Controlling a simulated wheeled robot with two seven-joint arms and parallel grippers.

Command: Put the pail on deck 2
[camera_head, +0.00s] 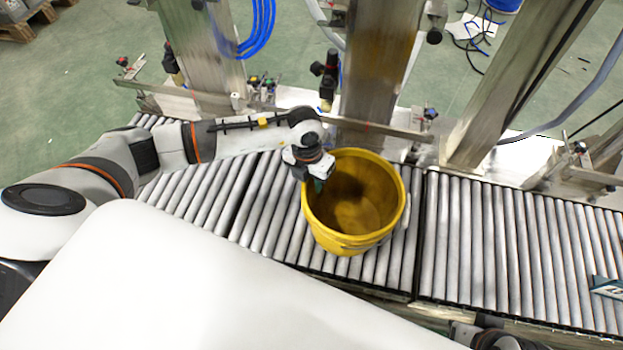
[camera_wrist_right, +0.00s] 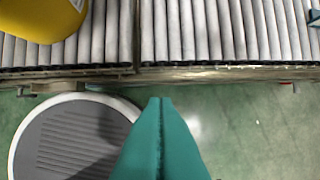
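The yellow pail (camera_head: 334,238) stands upright and looks empty on the middle section of the roller conveyor (camera_head: 285,225). Part of it shows at the top left of the right wrist view (camera_wrist_right: 38,18). My left gripper (camera_head: 318,184) is at the pail's left rim, its teal fingertips by the wall. Whether they close on the rim is too small to tell. My right gripper (camera_wrist_right: 160,102) has its teal fingers together with nothing between them, over the floor in front of the conveyor. No label reading deck 2 is legible.
The right roller section (camera_head: 510,250) is mostly bare, with a dark teal plate (camera_head: 608,287) at its right edge. A gap separates it from the middle section. Steel posts (camera_head: 378,70) stand behind the conveyor. A round grey ribbed thing (camera_wrist_right: 70,140) is below the rollers.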

